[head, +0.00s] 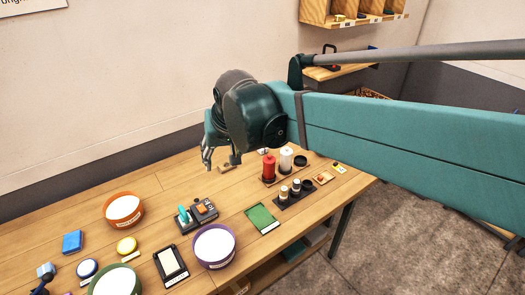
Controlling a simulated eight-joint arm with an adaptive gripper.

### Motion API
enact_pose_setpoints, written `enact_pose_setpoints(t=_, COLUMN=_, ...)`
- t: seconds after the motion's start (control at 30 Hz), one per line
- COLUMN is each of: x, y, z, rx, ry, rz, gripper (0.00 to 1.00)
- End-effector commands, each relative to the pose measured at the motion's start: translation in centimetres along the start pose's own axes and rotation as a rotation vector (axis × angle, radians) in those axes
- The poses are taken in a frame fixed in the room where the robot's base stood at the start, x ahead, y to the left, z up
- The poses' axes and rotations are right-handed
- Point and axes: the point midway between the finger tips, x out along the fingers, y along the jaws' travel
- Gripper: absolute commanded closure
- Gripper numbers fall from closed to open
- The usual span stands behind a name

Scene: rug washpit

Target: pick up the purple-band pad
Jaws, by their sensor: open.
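The purple-band pad (214,246) looks like a thick round piece with a white top and a purple side band. It rests on the wooden table near the front, with a small label on its front side. My gripper (220,162) is open, with its fingers pointing down over the back part of the table. No object shows between the fingers. It is well behind and above the purple-band pad, apart from it. The pad is in plain view.
Similar round pieces with orange (123,209) and green (115,283) sides stand to the left. A black tray (171,264) is close on the purple pad's left; a small machine (199,212) is behind it. A green card (262,218), red candle-like cylinder (268,167) and white one (286,159) are to the right.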

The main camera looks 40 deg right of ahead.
Motion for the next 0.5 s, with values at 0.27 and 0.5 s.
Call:
enact_pose_setpoints(t=0.27, x=1.9, y=0.9, z=-4.7, rx=0.112, ry=-0.039, rz=0.028, gripper=0.56)
enact_pose_setpoints(t=0.5, x=3.9, y=2.0, z=-8.4, rx=0.21, ry=-0.073, rz=0.054, gripper=0.56)
